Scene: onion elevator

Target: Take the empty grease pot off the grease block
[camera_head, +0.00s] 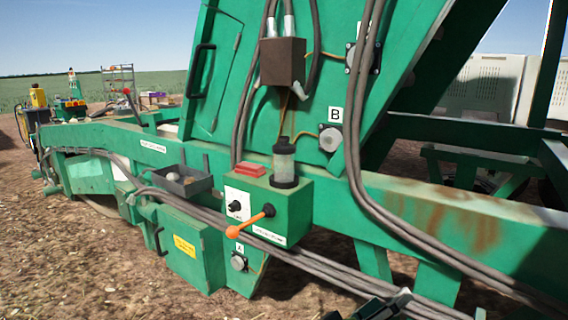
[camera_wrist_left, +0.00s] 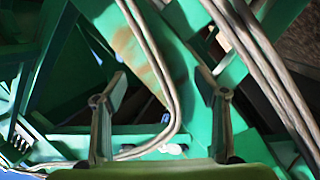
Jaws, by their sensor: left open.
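The grease pot (camera_head: 284,162), a clear cylinder with a dark cap and dark base ring, stands upright on top of the green grease block (camera_head: 296,212). The block has a black knob and an orange lever (camera_head: 250,221) on its front. My left gripper (camera_head: 385,306) shows only partly at the bottom edge of the head view, below and right of the block, well apart from the pot. In the left wrist view the two fingers of my left gripper (camera_wrist_left: 162,92) are spread with nothing between them. The pot cannot be made out in that view. My right gripper is not in view.
A red block (camera_head: 250,169) lies beside the pot, and a dark tray (camera_head: 183,182) with small items sits to the left. A brown box (camera_head: 283,61) is above. The sloping green machine panel stands behind.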

